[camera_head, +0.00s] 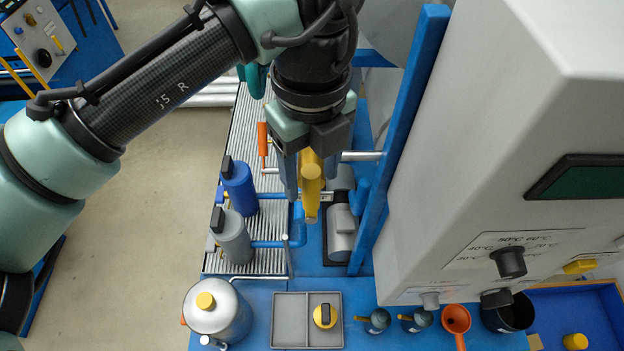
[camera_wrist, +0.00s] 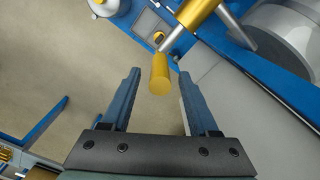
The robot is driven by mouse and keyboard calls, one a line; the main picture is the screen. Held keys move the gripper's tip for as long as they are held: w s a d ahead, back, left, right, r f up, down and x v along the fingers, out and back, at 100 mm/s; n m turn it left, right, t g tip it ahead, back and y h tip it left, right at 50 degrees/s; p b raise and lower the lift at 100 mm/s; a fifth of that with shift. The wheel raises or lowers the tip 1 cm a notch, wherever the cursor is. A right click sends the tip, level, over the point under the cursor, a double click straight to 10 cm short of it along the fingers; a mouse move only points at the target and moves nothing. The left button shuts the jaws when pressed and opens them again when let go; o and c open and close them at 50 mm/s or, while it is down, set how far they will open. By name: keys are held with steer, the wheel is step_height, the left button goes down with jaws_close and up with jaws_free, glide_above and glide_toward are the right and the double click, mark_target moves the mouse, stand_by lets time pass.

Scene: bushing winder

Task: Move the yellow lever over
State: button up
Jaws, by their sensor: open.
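The yellow lever (camera_head: 311,175) shows in the head view just below my gripper (camera_head: 311,190), in the middle of the picture. Its round yellow end faces up. In the wrist view the lever's yellow end (camera_wrist: 160,74) is between the tips of my gripper (camera_wrist: 159,85), with a gap on both sides. A metal rod and a thicker yellow piece (camera_wrist: 203,12) show above it. My gripper is open and holds nothing. My arm hides part of the area behind the lever in the head view.
A blue post (camera_head: 411,130) and a large grey cabinet (camera_head: 510,130) stand close on the right. Blue (camera_head: 239,186) and grey (camera_head: 232,240) bottles stand to the left on a ribbed surface.

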mark_target(312, 193)
steer(key=shift+f+p, duration=0.5)
steer(key=shift+f, duration=1.85)
jaws_close()
steer(key=shift+r, duration=0.1)
